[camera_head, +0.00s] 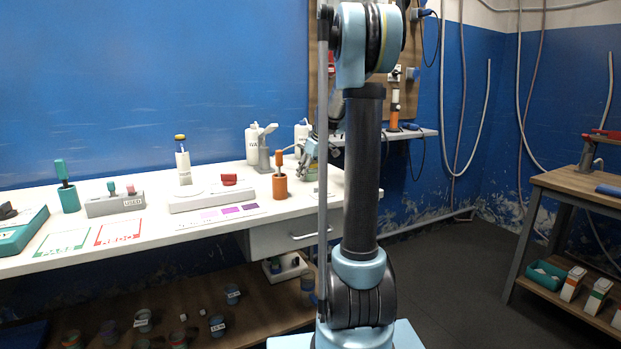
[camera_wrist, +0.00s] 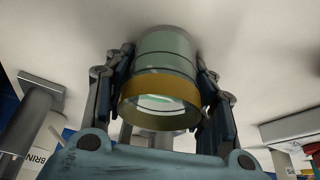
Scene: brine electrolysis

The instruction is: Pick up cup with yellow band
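The cup with the yellow band (camera_wrist: 160,88) is greenish and clear, with a broad yellow band near its open mouth. In the wrist view it sits between the two fingers of my gripper (camera_wrist: 163,75), which lie close along both its sides and appear to touch it. Its far end is against or just above the white bench top; I cannot tell which.
The white bench (camera_head: 150,235) holds an orange holder (camera_head: 280,186), a grey stand (camera_head: 263,155), white bottles (camera_head: 252,143), and a block with a red part (camera_head: 212,195). A shelf below (camera_head: 180,305) carries several small cups. A wooden table (camera_head: 580,185) stands at the right.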

